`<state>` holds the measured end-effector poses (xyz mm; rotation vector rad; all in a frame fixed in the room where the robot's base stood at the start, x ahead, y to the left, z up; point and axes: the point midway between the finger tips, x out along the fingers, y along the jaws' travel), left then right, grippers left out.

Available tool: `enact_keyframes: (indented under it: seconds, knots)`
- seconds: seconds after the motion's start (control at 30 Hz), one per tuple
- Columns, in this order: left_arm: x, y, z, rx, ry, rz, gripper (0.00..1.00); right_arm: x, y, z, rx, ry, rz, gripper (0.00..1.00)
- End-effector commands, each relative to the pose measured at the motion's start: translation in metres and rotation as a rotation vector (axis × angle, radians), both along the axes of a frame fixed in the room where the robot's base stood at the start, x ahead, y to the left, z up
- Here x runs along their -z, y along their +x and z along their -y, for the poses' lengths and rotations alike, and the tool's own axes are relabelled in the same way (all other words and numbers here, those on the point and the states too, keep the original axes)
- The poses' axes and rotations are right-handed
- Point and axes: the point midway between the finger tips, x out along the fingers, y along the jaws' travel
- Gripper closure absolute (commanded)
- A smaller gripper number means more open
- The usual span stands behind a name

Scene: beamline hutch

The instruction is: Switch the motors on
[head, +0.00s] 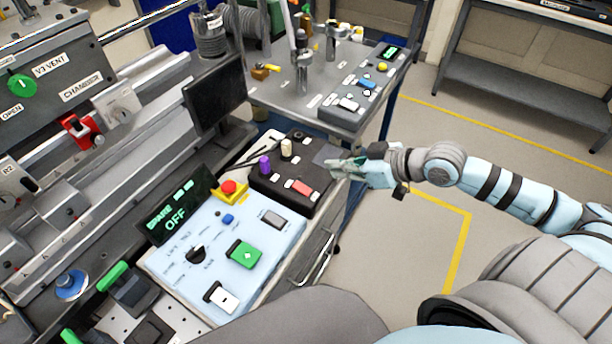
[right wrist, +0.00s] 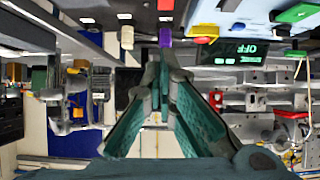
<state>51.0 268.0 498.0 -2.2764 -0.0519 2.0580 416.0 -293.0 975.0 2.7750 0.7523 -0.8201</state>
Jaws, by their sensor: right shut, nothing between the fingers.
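A pale blue control panel (head: 180,266) sits at the lower middle of the head view. It carries a black knob (head: 195,254), a green rocker switch (head: 244,254), a white rocker switch (head: 221,297), a blue button (head: 228,218) and a red button on a yellow base (head: 229,188). A display (head: 176,212) at its back edge reads OFF in green. It also shows upside down in the right wrist view (right wrist: 235,52). I cannot read a motor label. My right gripper (head: 338,165) is shut and empty, beside the right end of a black switch box. My left gripper is not in view.
The black box (head: 262,186) behind the panel has purple and cream knobs and a red rocker (head: 300,187). A monitor (head: 215,95) stands to its left. A grey table (head: 270,92) behind holds another switch box (head: 345,118). Open floor (head: 420,240) lies to the right.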

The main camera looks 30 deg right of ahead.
Motion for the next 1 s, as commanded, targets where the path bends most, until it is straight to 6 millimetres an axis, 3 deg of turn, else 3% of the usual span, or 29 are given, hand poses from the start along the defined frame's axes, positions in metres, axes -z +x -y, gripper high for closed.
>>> enact_keyframes:
  seconds: [0.13, 0.5, 0.7, 1.0]
  knots:
    - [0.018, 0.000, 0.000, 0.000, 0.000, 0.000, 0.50, 0.014, 0.016, -0.011, -0.001, 0.012, 0.007, 1.00]
    - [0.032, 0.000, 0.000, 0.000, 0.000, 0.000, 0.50, 0.056, 0.071, -0.044, -0.003, 0.010, -0.001, 1.00]
    - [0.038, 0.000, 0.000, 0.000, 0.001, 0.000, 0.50, 0.086, 0.074, -0.045, -0.002, 0.004, -0.002, 1.00]
    - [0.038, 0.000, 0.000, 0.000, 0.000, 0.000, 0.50, 0.092, 0.075, -0.045, -0.002, 0.002, -0.001, 1.00]
